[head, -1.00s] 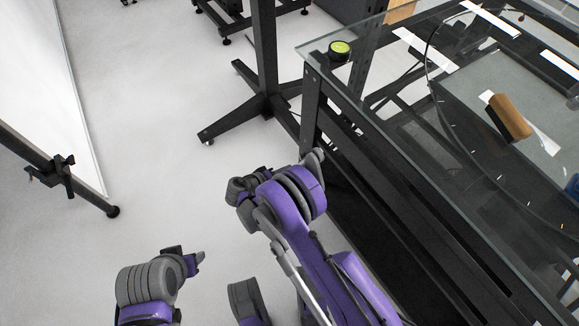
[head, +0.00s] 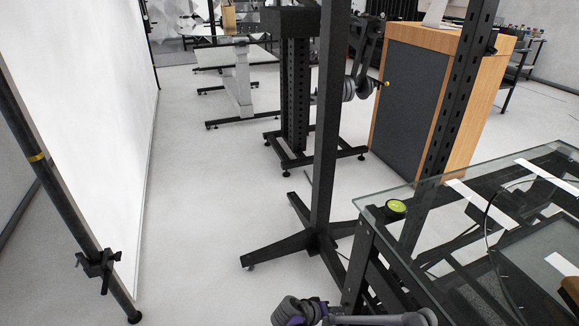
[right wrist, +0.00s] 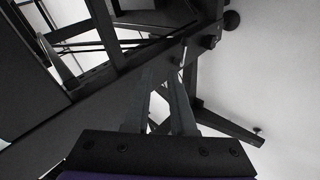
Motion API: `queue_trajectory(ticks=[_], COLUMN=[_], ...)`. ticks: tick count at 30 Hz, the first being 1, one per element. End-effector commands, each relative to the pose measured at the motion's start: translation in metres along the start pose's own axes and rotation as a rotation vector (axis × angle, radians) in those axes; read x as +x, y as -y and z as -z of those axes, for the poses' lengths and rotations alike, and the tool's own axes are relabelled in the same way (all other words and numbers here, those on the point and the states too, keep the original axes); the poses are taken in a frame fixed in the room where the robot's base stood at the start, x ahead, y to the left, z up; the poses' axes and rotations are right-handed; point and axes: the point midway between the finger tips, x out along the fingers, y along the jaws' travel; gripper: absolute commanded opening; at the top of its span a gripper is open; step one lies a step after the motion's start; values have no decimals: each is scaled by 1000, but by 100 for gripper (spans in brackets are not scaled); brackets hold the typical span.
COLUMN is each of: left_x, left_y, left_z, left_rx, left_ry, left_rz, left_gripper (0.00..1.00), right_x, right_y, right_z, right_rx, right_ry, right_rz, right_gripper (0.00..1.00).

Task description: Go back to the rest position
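Part of my arm, grey and purple, shows at the bottom edge of the head view, beside the glass table's near leg. No gripper fingers can be made out clearly there. In the right wrist view, the two dark fingers of my right gripper (right wrist: 163,90) point away from the camera with a narrow gap between them. I see no object between them. Dark metal framework lies beyond the fingertips. My left gripper is not visible in the head view.
A glass-topped table (head: 437,203) with a black frame stands at right, with a green-topped round button (head: 396,206) on its corner. A black post stand (head: 322,238) is in the middle, a wood-edged cabinet (head: 413,95) behind. A white screen (head: 85,110) stands left. Floor (head: 195,215) between is clear.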

Motion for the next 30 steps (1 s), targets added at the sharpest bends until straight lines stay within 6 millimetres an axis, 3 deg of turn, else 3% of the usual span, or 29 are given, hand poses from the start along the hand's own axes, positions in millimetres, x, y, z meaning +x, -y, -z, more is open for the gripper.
queue_trajectory(ticks=[1, 6, 15, 21, 30], left_x=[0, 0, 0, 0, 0], left_y=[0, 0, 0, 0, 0], left_z=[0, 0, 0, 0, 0], left_rx=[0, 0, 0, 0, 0], left_ry=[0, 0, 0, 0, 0], left_rz=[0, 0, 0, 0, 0], left_gripper=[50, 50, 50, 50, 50], right_x=[-10, -42, -105, -144, -180], right_y=[-20, -66, -123, -140, -138], right_z=[-6, -29, -97, -150, -208], right_rx=[6, 25, 93, 160, 251], right_ry=[16, 52, 75, 65, 30], right_rz=[36, 165, 382, 513, 641], right_gripper=[23, 23, 23, 23, 23])
